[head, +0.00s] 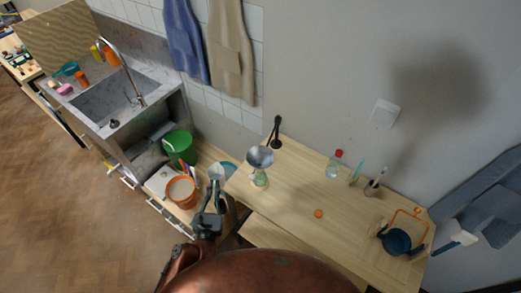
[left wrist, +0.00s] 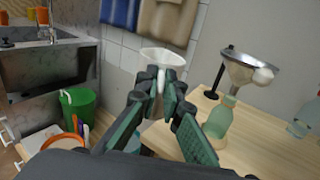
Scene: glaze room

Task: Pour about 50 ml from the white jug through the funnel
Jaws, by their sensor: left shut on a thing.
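My left gripper (head: 216,194) is shut on the white jug (head: 216,173), just left of the funnel. In the left wrist view the jug (left wrist: 163,58) shows its open rim above the dark green fingers (left wrist: 158,92), which hide its lower part. It looks roughly upright; its contents cannot be seen. The grey metal funnel (head: 260,157) sits in the neck of a greenish glass bottle (head: 260,179) on the wooden table. In the left wrist view the funnel (left wrist: 242,69) and bottle (left wrist: 220,116) stand to the right, apart from the jug. My right gripper is not in view.
On the table (head: 300,200) are a black stand (head: 276,132), a clear red-capped bottle (head: 334,165), an orange disc (head: 319,213) and a dark blue teapot (head: 397,241). A green bucket (head: 181,147) and orange bucket (head: 182,191) stand at left, near the sink (head: 108,98).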

